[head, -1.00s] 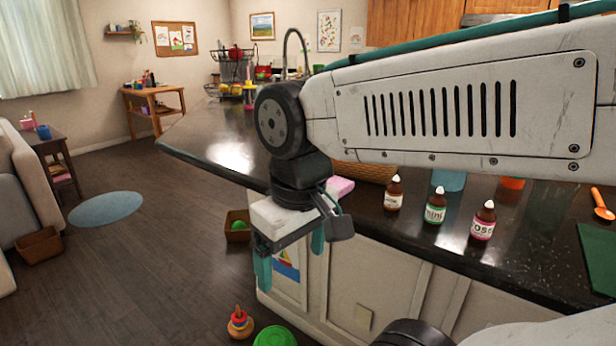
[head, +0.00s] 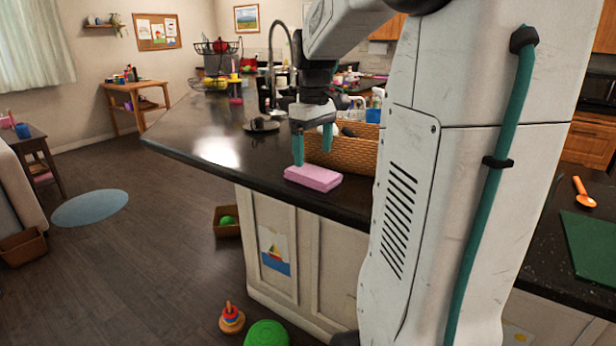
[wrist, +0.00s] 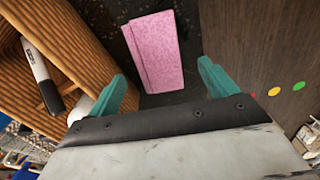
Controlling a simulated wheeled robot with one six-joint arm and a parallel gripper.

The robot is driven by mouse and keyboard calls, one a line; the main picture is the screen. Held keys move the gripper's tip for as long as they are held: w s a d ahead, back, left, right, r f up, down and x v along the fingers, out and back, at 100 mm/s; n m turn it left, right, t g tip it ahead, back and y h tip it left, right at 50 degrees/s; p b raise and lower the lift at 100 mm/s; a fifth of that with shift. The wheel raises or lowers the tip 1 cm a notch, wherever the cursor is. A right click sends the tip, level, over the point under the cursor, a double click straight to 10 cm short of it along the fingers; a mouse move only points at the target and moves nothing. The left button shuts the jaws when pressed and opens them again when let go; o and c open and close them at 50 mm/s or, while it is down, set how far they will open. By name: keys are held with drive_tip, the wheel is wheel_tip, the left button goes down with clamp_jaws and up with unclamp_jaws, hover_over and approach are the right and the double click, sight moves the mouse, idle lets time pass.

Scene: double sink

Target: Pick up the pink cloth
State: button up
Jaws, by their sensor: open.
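The pink cloth (head: 313,177) lies folded flat on the dark countertop, near its front edge and in front of the wicker basket. In the wrist view the cloth (wrist: 155,52) shows ahead of and between the two teal fingers. My gripper (head: 312,148) points down above the cloth, with its fingers apart. In the wrist view my gripper (wrist: 160,88) is open with nothing between its fingertips. Whether a fingertip touches the cloth is hard to tell in the head view.
The wicker basket (head: 343,155) stands right behind the cloth; it also fills the left of the wrist view (wrist: 65,55). The countertop (head: 215,150) is clear to the left. A sink faucet (head: 270,60) rises behind. A green board (head: 592,245) lies at right.

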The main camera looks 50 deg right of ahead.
sight(313, 172)
drive_tip(key=f, duration=0.5)
drive_tip(key=shift+w, duration=0.2)
drive_tip(key=c, duration=1.1)
drive_tip(key=shift+r, duration=0.15)
wheel_tip(313, 172, up, 10)
drive_tip(key=shift+f, duration=0.1)
drive_tip(key=shift+o, duration=0.5)
